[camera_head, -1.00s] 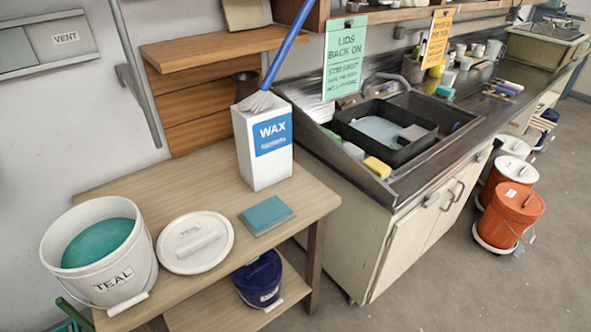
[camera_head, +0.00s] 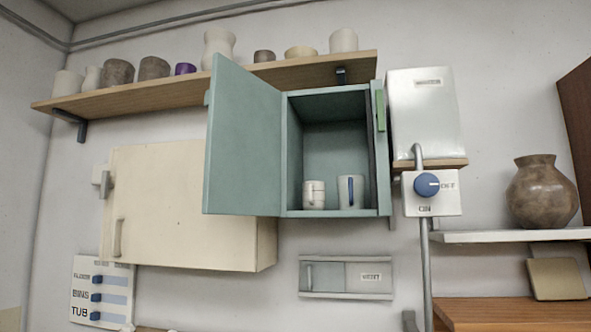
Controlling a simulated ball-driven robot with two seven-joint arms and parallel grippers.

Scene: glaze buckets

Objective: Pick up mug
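Two mugs stand on the floor of an open teal wall cabinet (camera_head: 336,214). The left one is a cream mug (camera_head: 314,194). The right one is a white mug (camera_head: 351,191) with a blue handle or stripe facing me. Both look upright and stand a little apart. The cabinet's door (camera_head: 243,140) is swung open to the left. Neither of my grippers is in view, so I cannot see whether they hold anything.
A wooden shelf (camera_head: 215,87) with several pots runs above. A closed cream cabinet (camera_head: 190,210) hangs at left. A white box (camera_head: 422,115) and a panel with a blue knob (camera_head: 430,193) are at right, with a brown vase (camera_head: 541,192) beyond.

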